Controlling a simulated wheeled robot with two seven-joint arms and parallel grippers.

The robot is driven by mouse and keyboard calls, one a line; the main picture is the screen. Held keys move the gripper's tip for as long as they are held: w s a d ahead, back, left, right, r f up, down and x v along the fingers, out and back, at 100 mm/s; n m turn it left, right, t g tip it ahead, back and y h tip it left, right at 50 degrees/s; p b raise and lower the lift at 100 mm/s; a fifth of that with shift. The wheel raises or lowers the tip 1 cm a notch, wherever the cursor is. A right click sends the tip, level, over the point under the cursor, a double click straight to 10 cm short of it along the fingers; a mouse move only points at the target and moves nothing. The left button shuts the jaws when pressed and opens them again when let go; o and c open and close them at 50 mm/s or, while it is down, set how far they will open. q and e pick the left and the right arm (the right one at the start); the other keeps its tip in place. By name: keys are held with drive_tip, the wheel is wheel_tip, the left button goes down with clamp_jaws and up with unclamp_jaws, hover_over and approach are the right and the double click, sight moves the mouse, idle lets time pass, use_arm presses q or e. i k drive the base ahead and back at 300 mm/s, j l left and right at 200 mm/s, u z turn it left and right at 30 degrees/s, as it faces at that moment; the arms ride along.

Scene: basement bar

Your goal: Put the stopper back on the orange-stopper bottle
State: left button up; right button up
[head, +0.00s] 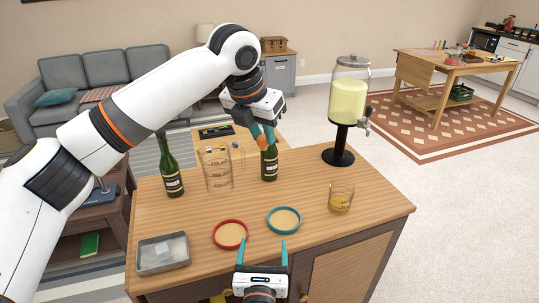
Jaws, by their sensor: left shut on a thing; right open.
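A dark green bottle (269,165) stands upright on the wooden bar top, right of the glass pitcher. My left gripper (264,135) reaches down over it from the upper left. It is shut on a small orange piece, the orange stopper (261,143), at the height of the bottle's upper neck. The fingers and the stopper hide the bottle's mouth, so I cannot tell whether the stopper touches it. My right gripper (262,252) is open and empty at the front edge of the bar top.
Another green bottle (171,168) and a glass pitcher (216,168) stand to the left. A drink dispenser (349,100) and a tumbler (341,197) stand to the right. A red coaster (245,240), a teal coaster (271,226) and a grey tray (142,259) lie in front.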

sight(268, 158)
drive_tip(key=i, duration=0.85)
